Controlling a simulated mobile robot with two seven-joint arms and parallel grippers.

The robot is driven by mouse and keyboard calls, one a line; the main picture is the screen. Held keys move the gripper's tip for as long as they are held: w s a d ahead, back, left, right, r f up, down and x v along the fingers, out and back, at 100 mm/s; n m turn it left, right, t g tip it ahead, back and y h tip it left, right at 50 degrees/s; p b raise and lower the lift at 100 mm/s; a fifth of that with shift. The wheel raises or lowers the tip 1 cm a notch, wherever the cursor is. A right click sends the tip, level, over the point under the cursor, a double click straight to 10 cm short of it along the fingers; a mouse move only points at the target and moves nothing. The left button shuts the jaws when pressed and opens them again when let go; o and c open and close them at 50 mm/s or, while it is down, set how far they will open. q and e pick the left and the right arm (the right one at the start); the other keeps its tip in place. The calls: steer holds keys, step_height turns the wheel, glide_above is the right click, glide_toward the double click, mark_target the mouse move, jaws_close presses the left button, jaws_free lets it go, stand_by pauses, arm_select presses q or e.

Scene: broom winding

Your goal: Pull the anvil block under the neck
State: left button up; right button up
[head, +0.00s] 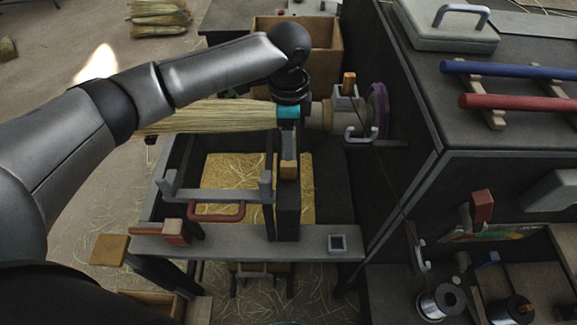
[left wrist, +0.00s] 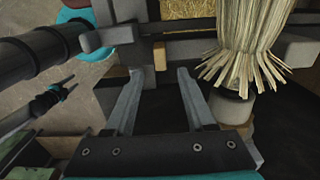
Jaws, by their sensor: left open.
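My left gripper (head: 288,145) reaches down past the broom head. In the left wrist view its two fingers (left wrist: 159,72) are apart with nothing held between them. A small tan wooden piece (head: 288,170) sits on a dark upright block (head: 288,210), which looks like the anvil block. The wooden piece shows just beyond the fingertips in the left wrist view (left wrist: 160,55); contact cannot be told. The straw broom (head: 195,118) lies sideways, its neck (head: 318,115) toward the purple ring at right. The straw ends show in the left wrist view (left wrist: 250,50).
A grey rail (head: 270,246) crosses in front of a straw-filled tray (head: 225,170). A red handle (head: 217,217) and grey bar stand left of the block. A dark cabinet (head: 420,130) bounds the right side. A wooden crate (head: 325,40) stands behind.

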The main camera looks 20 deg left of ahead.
mark_target(288, 163)
arm_select(q)
step_height(288, 163, down, 10)
steer(key=shift+r+b, duration=0.1)
steer(key=shift+b, duration=0.5)
jaws_close()
stand_by(1.1)
